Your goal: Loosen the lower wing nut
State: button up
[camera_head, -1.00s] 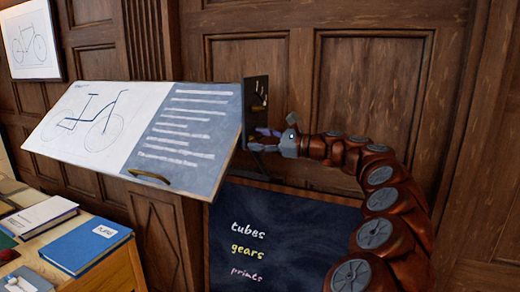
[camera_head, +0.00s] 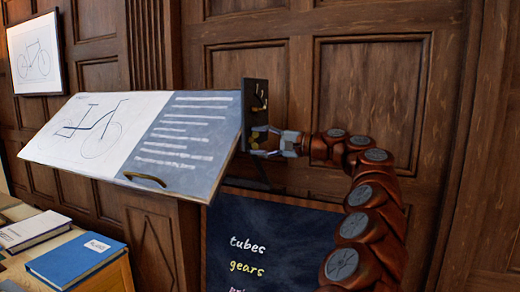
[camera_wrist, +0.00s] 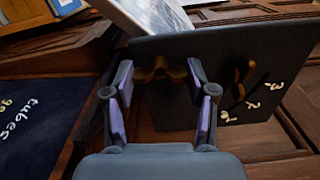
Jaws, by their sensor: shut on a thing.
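The lower wing nut (camera_wrist: 158,72) is brass-coloured and sits on a dark upright plate (camera_wrist: 180,112) beside the drafting board. My gripper (camera_wrist: 160,75) has one finger on each side of it and is shut on its wings. In the head view, my gripper (camera_head: 264,141) reaches in from the right to the plate's lower part, at the lower wing nut (camera_head: 258,134). A second, upper wing nut (camera_head: 259,102) is on the same plate, apart from my fingers. It also shows right of my gripper in the wrist view (camera_wrist: 239,80).
The tilted drafting board (camera_head: 185,145) carries a bicycle drawing and has a brass handle (camera_head: 145,179). A chalkboard (camera_head: 290,235) is below my gripper. Books (camera_head: 75,262) lie on a cabinet at the lower left. Wood panelling (camera_head: 365,90) stands behind.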

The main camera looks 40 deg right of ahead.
jog(key=shift+n+b, duration=1.45)
jog(key=shift+n, duration=3.65)
jog(key=o, duration=1.2)
jog(key=shift+c, duration=0.2)
jog(key=v, duration=1.2)
